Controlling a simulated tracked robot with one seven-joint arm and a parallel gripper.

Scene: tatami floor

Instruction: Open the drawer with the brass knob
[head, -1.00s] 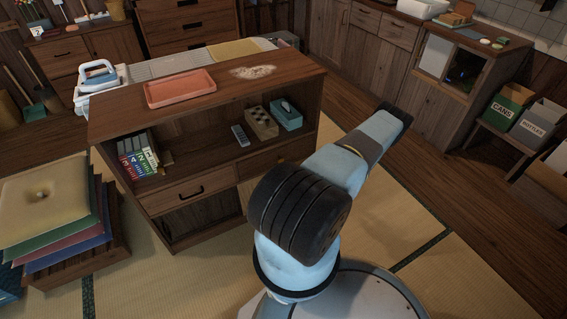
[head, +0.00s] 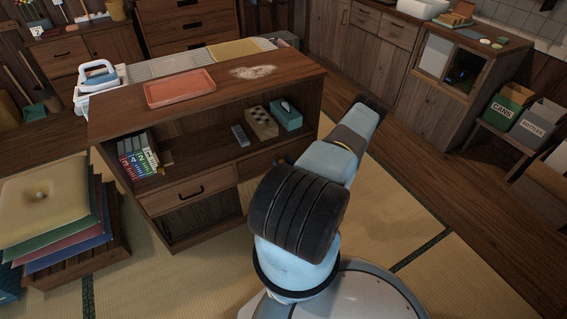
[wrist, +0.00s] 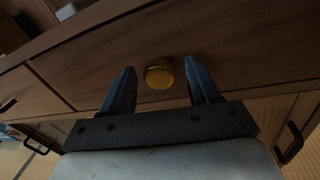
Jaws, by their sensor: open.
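The brass knob (wrist: 159,75) is round and sits on a dark wooden drawer front (wrist: 230,55) in the wrist view. My gripper (wrist: 160,66) is open, with one dark finger on each side of the knob and a gap on both sides. Whether the fingertips reach past the knob is hard to tell. In the head view the drawer (head: 255,163) is at the right of the low wooden cabinet (head: 110,128), below its open shelf, and looks shut. My arm partly covers it there, and my gripper cannot be made out.
A neighbouring drawer with a black handle (head: 191,192) is to the left. Lower doors have black handles (wrist: 291,143). The shelf above holds books (head: 138,158), a remote (head: 240,135) and a tissue box (head: 286,115). A pink tray (head: 180,88) lies on top. Cushions (head: 45,205) are stacked left.

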